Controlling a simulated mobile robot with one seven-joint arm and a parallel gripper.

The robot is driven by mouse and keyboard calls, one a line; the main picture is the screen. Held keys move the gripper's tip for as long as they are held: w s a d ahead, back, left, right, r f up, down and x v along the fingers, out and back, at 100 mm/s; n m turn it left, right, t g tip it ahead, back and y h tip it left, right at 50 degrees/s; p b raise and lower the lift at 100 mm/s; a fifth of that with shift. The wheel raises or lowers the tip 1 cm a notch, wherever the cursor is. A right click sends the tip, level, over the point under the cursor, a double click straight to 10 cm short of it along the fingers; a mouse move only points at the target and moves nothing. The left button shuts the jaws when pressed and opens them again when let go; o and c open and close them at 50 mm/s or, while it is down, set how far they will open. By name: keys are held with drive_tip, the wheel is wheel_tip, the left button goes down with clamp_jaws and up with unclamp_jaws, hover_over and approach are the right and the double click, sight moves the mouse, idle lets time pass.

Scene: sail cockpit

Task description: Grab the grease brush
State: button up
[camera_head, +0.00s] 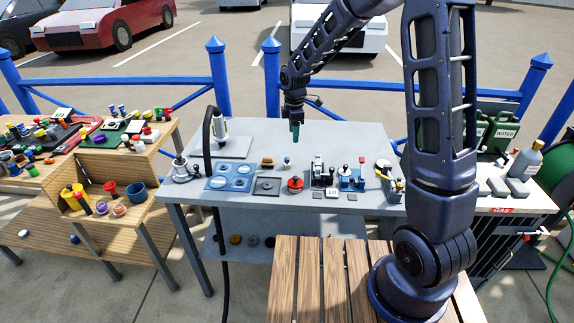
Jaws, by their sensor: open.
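My gripper (295,132) hangs from my dark blue arm above the back middle of the grey workbench (345,135). Its fingers point down and show as a small teal tip. They are apart, and I see nothing held in them. I cannot pick out the grease brush with certainty. Several small parts and tools stand along the front of the bench, too small to name surely. A holder with upright tools (392,184) is at the bench's right end, in front of my gripper and to its right.
A hose stand (207,140) rises at the bench's left. Blue mats (230,178), a red round part (295,184) and a dark block (318,173) line the front. A wooden shelf bench (130,165) stands left, green cans (500,133) right. The back middle of the bench is clear.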

sight(287, 158)
drive_tip(key=shift+n, duration=0.7)
drive_tip(key=a+f, duration=0.3)
drive_tip(key=shift+a+f, duration=0.1)
drive_tip(key=shift+f, duration=0.05)
drive_tip(key=shift+a+f, duration=0.1)
drive_tip(key=shift+f, duration=0.25)
wheel_tip(287, 158, down, 5)
drive_tip(key=shift+r, duration=0.1)
drive_tip(key=shift+d+f, duration=0.25)
drive_tip(key=shift+f, duration=1.1)
drive_tip(key=shift+d+f, duration=0.2)
drive_tip(key=shift+f, duration=1.15)
drive_tip(key=shift+c, duration=0.4)
drive_tip(key=c, duration=1)
